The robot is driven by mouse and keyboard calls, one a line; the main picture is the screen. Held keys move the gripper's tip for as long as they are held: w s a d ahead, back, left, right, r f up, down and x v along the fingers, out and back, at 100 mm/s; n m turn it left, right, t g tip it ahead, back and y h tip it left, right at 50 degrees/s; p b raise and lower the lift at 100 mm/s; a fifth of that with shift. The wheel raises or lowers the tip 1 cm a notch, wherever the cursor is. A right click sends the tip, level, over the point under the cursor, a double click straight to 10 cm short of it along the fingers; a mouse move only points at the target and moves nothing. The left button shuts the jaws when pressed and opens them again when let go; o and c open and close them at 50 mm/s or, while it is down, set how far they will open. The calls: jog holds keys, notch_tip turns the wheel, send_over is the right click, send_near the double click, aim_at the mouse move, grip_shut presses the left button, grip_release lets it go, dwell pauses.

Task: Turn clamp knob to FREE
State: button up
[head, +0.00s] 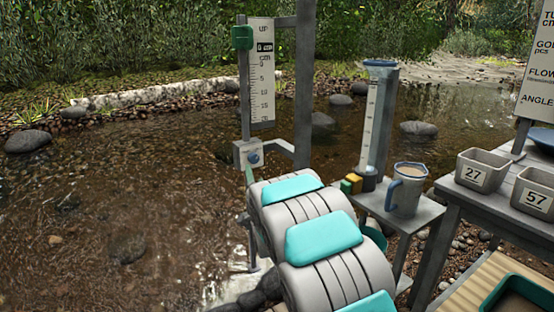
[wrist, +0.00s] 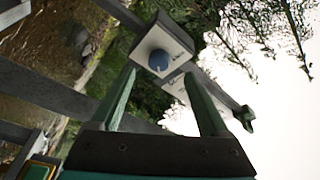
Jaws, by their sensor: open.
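The clamp knob (head: 253,158) is a small blue round knob on a pale box (head: 241,155) at the foot of the upright scale post. In the wrist view the knob (wrist: 158,60) is ahead of my gripper (wrist: 159,76), roughly centred between its two green fingers. The fingers are spread apart with nothing held. From this view I cannot tell how much gap is left between the fingertips and the knob. Small lettering beside the knob is too blurred to read, so its setting is unclear. In the head view my own arm hides most of the gripper.
A white scale board (head: 261,75) with a green slider (head: 242,38) stands above the box. At right are a clear measuring tube (head: 372,120), a grey jug (head: 407,190) and a bench with numbered trays (head: 482,170). Open creek water lies at left.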

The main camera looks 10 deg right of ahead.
aim_at(255, 159)
jog(key=shift+t, duration=0.4)
jog(key=shift+d+x, duration=0.2)
jog(key=shift+x, duration=1.25)
jog(key=shift+d+x, duration=0.2)
jog(key=shift+x, duration=1.25)
jog(key=shift+d+x, duration=0.25)
jog(key=shift+x, duration=1.15)
grip_shut()
